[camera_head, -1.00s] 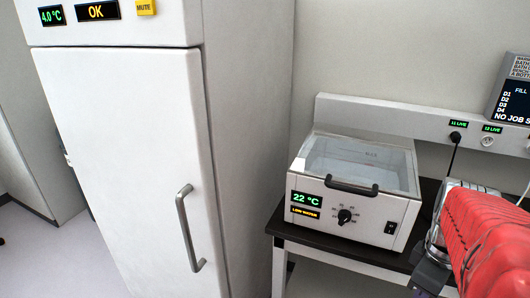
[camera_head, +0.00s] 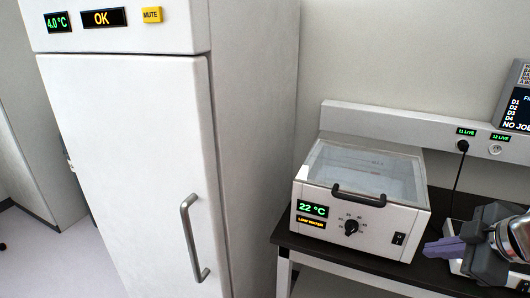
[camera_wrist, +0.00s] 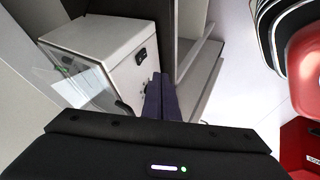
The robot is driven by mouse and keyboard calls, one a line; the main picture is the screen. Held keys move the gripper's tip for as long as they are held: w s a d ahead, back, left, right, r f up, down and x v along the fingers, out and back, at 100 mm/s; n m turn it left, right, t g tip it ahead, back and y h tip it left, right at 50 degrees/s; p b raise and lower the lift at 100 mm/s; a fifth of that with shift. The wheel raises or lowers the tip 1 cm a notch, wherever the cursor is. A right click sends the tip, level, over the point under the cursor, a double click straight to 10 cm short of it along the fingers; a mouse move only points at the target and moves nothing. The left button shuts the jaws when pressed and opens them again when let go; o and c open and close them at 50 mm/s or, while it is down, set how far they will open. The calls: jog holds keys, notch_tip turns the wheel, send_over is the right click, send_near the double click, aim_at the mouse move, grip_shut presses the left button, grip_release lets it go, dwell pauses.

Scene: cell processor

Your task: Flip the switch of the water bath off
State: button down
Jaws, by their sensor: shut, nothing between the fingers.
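The water bath (camera_head: 330,239) is a white box with a clear lid and a black handle, standing on a dark bench. Its display (camera_head: 312,209) reads 22 °C, with a LOW WATER label below. A black dial (camera_head: 351,227) is mid-front. The small black rocker switch (camera_head: 399,238) is at the front's right end; which way it is set is too small to tell. My gripper (camera_head: 432,250), with purple fingers, is shut and empty, just right of the switch and apart from it. In the wrist view, the water bath (camera_wrist: 120,62) is beyond my gripper (camera_wrist: 161,78), with the switch (camera_wrist: 140,56) left of the fingertips.
A tall white fridge (camera_head: 130,170) with a grey handle stands at the left. Behind the bath, a wall rail (camera_head: 400,122) carries sockets and a black cable (camera_head: 457,180). A dark screen (camera_head: 517,105) is at the right edge. The dark bench top (camera_head: 340,252) borders the bath's front.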

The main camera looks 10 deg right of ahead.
aim_at(397, 236)
jog(key=shift+f, duration=0.1)
jog(key=w+d+f, duration=0.1)
jog(key=w+f, duration=0.6)
jog(key=w, duration=0.2)
jog(key=shift+w+d, duration=0.3)
jog(key=shift+d, duration=0.05)
dwell(0.4)
jog(key=shift+w+d, duration=0.1)
jog(key=shift+w, duration=0.05)
jog(key=shift+r, duration=0.1)
jog(key=shift+r, duration=0.7)
